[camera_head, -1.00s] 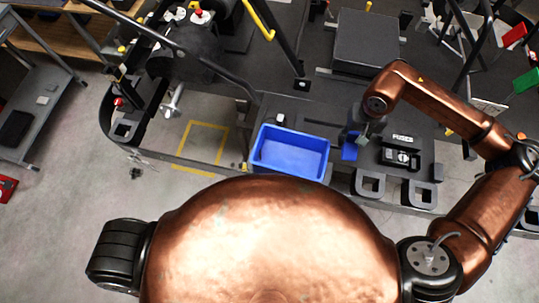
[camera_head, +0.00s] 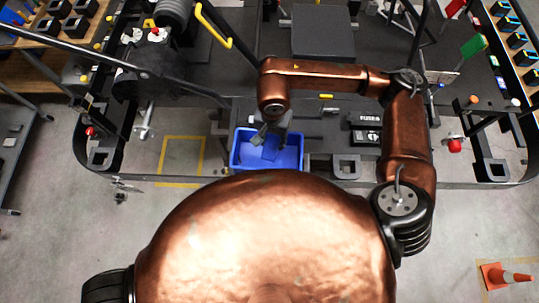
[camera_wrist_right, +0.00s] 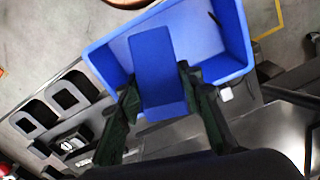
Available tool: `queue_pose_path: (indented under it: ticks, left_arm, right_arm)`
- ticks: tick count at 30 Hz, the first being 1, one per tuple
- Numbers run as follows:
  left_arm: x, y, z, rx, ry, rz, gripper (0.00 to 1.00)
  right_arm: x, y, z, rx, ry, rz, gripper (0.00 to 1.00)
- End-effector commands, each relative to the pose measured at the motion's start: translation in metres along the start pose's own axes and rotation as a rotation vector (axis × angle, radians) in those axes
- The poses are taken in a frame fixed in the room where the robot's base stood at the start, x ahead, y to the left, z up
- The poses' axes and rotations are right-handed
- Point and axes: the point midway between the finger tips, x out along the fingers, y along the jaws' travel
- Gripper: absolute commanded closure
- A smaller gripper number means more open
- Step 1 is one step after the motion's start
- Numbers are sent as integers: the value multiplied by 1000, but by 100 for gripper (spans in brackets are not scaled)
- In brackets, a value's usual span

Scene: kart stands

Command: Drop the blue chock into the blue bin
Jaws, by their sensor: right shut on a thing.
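The blue chock (camera_wrist_right: 155,62) is a flat-faced blue block between the two dark fingers of my right gripper (camera_wrist_right: 158,88) in the right wrist view. The gripper is shut on it. The blue bin (camera_wrist_right: 229,30) is an open box behind and below the chock in that view. In the head view my right gripper (camera_head: 271,130) hangs over the blue bin (camera_head: 292,160), which stands near the front edge of the kart stand. There the chock is hard to tell from the bin's blue inside. My left gripper is out of view.
A black box marked FUSES (camera_head: 366,120) and a grey square holder (camera_head: 346,167) sit right of the bin. A yellow floor outline (camera_head: 182,137) lies to its left.

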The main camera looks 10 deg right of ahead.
Motion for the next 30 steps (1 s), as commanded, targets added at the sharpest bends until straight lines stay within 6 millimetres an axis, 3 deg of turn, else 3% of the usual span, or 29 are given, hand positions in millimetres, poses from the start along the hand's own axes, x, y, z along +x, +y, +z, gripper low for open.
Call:
queue_pose_path:
  ticks: [15,25,26,30]
  left_arm:
    - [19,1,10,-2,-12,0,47]
    - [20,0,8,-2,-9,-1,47]
    - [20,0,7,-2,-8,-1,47]
    - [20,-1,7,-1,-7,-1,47]
  right_arm:
    - [53,1,0,-1,-1,1,92]
    - [56,0,0,-2,0,0,92]
    - [56,0,0,-2,0,0,65]
    - [56,0,0,-2,0,0,55]
